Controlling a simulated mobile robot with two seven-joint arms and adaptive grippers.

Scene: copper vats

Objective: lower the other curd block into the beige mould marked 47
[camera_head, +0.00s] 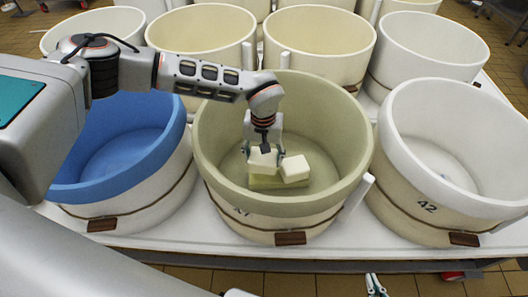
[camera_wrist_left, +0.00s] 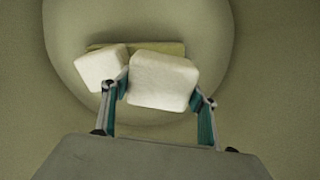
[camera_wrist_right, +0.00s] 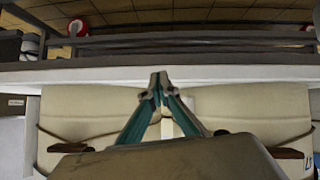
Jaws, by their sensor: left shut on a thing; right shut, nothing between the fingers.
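The beige mould marked 47 (camera_head: 214,150) stands front centre in the head view; its mark is partly legible. My left gripper (camera_head: 264,157) is down inside it, shut on a white curd block (camera_head: 262,162). In the left wrist view this block (camera_wrist_left: 162,80) sits between the fingers (camera_wrist_left: 162,92). The other white curd block (camera_head: 294,168) lies tilted beside it, over a flat yellowish slab (camera_head: 270,183) on the mould's floor. Whether the held block touches the slab is unclear. My right gripper (camera_head: 375,286) is shut and empty in front of the table; its fingertips meet in the right wrist view (camera_wrist_right: 158,82).
A blue mould (camera_head: 165,150) stands left of the beige one, and a white mould marked 42 (camera_head: 405,140) right. Several cream and white moulds, such as this one (camera_head: 320,45), fill the back. The white table edge (camera_head: 240,256) runs along the front.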

